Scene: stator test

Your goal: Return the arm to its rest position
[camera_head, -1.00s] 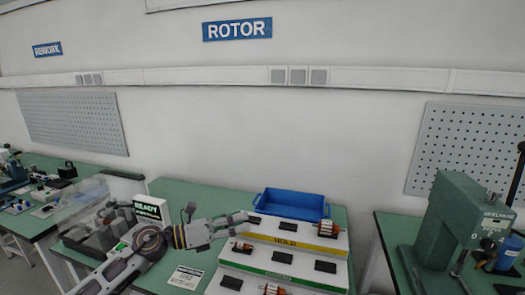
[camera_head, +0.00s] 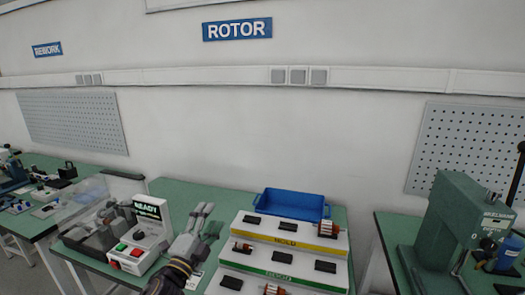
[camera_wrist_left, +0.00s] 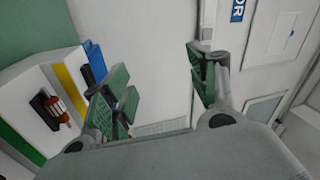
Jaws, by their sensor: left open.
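My left gripper (camera_head: 207,217) is in the lower middle of the head view, pointing up and away over the green table. It stands between the READY test unit and the stepped rack. In the left wrist view its two fingers (camera_wrist_left: 160,90) with green pads are spread wide and nothing is between them. The wrist view looks past the fingers to the wall and floor area. My right gripper is in neither view.
The stepped rack (camera_head: 262,256) holds several rotors, one at its upper right (camera_head: 329,229). A blue bin (camera_head: 291,205) stands behind it. The test unit with a READY display (camera_head: 147,209) is at left. A green press (camera_head: 446,230) stands on the right table.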

